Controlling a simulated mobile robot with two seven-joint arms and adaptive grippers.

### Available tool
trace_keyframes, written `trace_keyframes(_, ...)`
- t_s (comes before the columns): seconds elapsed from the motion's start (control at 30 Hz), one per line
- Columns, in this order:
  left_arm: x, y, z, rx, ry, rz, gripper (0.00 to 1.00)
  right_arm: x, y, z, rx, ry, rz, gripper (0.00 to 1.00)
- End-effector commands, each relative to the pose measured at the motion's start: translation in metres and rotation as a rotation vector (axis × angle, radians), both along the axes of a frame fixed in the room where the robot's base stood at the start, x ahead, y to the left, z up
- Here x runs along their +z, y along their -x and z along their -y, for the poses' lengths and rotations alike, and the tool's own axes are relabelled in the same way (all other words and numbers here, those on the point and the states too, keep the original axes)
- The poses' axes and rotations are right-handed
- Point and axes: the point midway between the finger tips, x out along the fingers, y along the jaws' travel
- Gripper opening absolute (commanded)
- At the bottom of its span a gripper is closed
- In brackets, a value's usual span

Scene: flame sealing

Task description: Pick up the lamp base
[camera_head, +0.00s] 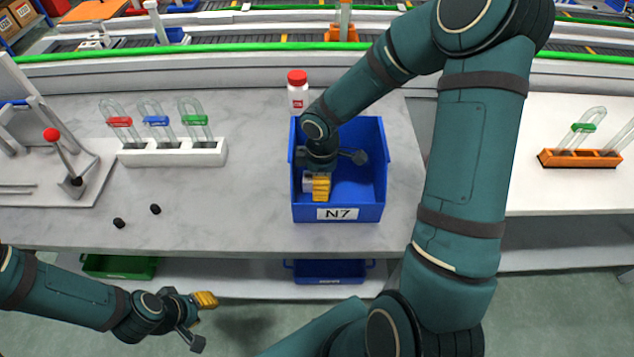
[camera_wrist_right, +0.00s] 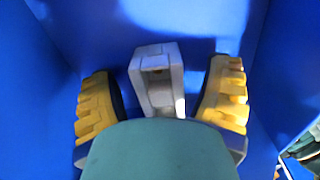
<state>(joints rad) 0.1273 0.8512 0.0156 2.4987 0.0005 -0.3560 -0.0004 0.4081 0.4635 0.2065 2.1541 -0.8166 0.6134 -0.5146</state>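My right gripper (camera_head: 317,187) is down inside a blue bin (camera_head: 338,213) labelled N7. In the right wrist view its two yellow fingers stand apart, and the gripper (camera_wrist_right: 161,95) is open. A pale grey slotted block, which looks like the lamp base (camera_wrist_right: 154,62), is between the fingers, with a gap on each side. Part of it is hidden behind the teal gripper body. In the head view, the arm and fingers largely hide it. My left gripper (camera_head: 203,321) is open and empty, low in front of the table.
A red-capped white bottle (camera_head: 298,92) stands behind the bin. A white rack (camera_head: 172,152) with clipped glass tubes is left of it. Two small black pieces (camera_head: 137,216) lie on the table. An orange rack (camera_head: 578,158) is at the right. The bin walls surround my right gripper.

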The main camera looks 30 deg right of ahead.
Motion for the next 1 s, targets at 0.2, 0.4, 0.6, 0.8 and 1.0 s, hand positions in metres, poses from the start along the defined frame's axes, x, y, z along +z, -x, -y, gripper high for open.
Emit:
trace_keyframes(0.2,0.0,0.0,0.0,0.0,0.0,0.0,0.34,0.0,0.0,0.0,0.0,0.0,0.0,0.05)
trace_keyframes(0.4,0.0,0.0,0.0,0.0,0.0,0.0,0.34,0.0,0.0,0.0,0.0,0.0,0.0,0.05)
trace_keyframes(0.6,0.002,0.0,0.0,0.0,0.0,-0.001,0.34,0.005,0.0,0.0,-0.001,0.0,0.001,0.05)
trace_keyframes(0.8,0.01,0.002,0.0,0.0,0.001,-0.004,0.34,0.027,-0.001,0.0,-0.001,0.001,0.003,0.05)
trace_keyframes(1.0,0.023,0.004,0.001,-0.002,0.002,-0.01,0.34,0.063,-0.001,0.0,-0.001,0.001,0.005,0.05)
